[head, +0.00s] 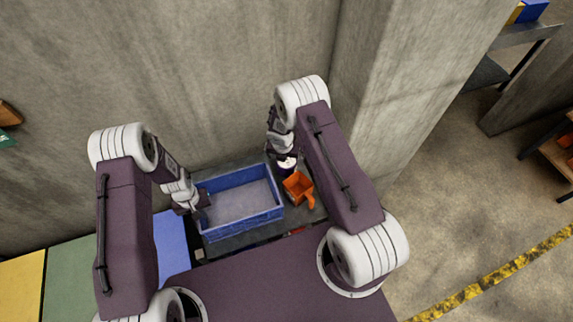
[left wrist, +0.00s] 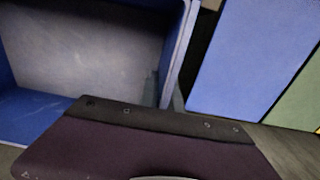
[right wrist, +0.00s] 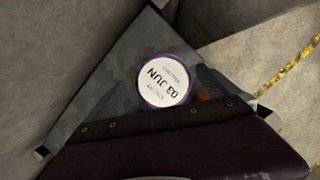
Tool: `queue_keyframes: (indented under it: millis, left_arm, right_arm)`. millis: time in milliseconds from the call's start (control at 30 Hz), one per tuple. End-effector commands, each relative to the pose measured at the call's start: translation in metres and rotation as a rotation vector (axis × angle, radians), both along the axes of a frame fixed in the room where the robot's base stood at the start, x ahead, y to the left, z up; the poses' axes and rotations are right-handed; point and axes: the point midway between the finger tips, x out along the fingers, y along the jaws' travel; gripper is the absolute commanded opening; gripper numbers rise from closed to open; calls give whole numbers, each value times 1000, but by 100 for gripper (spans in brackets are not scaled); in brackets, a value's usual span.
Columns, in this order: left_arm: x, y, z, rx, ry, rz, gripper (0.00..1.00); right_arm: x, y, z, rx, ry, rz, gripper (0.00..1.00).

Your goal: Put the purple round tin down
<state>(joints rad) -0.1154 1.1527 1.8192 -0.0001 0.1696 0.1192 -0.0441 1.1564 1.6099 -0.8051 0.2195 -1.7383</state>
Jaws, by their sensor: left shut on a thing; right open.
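The purple round tin (head: 287,168) stands upright on the grey table near the wall, right of the blue crate (head: 278,213). Its white lid label, reading "03 JUN", faces up in the right wrist view (right wrist: 165,81). My right gripper (head: 279,158) is open right by the tin; whether its fingers touch it cannot be told. My left gripper (head: 203,207) is at the crate's left wall and is shut on the rim there. In the left wrist view the crate's wall (left wrist: 181,45) runs up from between the fingers.
An orange scoop (head: 299,188) lies between the tin and the table's right side, close to the tin. Concrete walls (head: 230,80) rise behind and beside the table corner. The crate's floor looks bare. Blue, green and yellow panels (head: 70,270) lie at the left.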

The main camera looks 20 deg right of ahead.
Motion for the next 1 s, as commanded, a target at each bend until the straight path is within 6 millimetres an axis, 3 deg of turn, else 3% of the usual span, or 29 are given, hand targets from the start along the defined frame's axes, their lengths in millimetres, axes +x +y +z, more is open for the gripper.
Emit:
queue_keyframes:
  millis: [300,567,900,1000]
  left_arm:
    - [0,0,0,0,-1,0,0]
    - [0,0,0,0,-1,0,0]
    - [0,0,0,0,-1,0,0]
    - [0,0,0,0,-1,0,0]
  right_arm:
    - [5,-8,-47,0,1,-1,100]
    - [5,-8,-50,0,1,-1,100]
    - [6,-8,-50,0,0,-1,8]
    - [6,-8,-50,0,0,-1,8]
